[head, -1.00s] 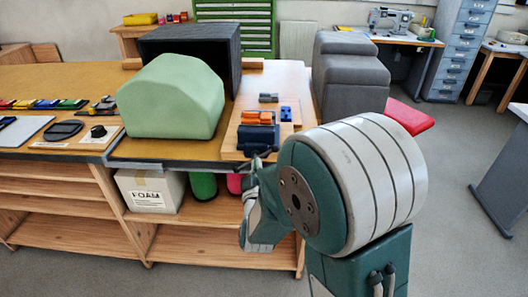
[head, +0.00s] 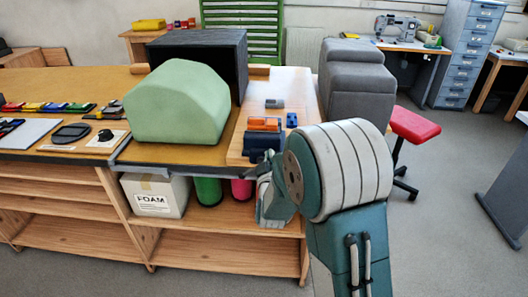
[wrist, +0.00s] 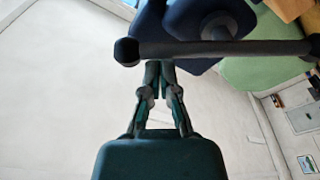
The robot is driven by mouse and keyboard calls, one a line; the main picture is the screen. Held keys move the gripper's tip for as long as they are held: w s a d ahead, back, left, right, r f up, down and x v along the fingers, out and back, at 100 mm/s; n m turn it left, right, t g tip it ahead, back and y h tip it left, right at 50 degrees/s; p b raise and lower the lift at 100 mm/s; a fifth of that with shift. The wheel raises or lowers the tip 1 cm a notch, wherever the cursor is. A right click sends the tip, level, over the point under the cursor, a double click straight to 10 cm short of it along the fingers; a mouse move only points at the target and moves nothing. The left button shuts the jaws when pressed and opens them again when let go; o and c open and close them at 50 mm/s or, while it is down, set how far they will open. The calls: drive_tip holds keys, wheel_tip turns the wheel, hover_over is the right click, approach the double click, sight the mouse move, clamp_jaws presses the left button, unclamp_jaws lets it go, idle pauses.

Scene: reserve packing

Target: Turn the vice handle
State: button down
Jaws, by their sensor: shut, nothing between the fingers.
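The vice (head: 258,142) is dark blue with orange jaw pieces and stands at the front of the wooden board on the bench. In the wrist view its dark blue body (wrist: 180,20) is at the top. The vice handle (wrist: 235,48) is a dark bar lying nearly level across the wrist view, with a round knob at its left end. My gripper (wrist: 160,70) is shut and empty. Its fingertips are just below the bar, right of the knob; I cannot tell whether they touch it.
A green foam block (head: 178,103) and a dark open box (head: 200,48) stand left of the vice. Small blue and grey pieces lie behind it. Grey foam blocks (head: 355,85) and a red stool (head: 414,124) are to the right. The floor in front is clear.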

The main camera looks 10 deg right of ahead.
drive_tip(key=shift+s+d+f+m, duration=0.2)
drive_tip(key=shift+d+f+m, duration=0.25)
drive_tip(key=shift+m, duration=0.55)
idle(0.3)
drive_tip(key=f+m, duration=0.1)
drive_tip(key=m, duration=0.1)
drive_tip(key=d+f+m+h, duration=0.1)
drive_tip(key=m, duration=0.1)
drive_tip(key=f+m, duration=0.1)
drive_tip(key=m, duration=0.2)
drive_tip(key=shift+s+d+h, duration=0.3)
drive_tip(key=shift+d, duration=0.05)
drive_tip(key=shift+f, duration=0.15)
idle(0.5)
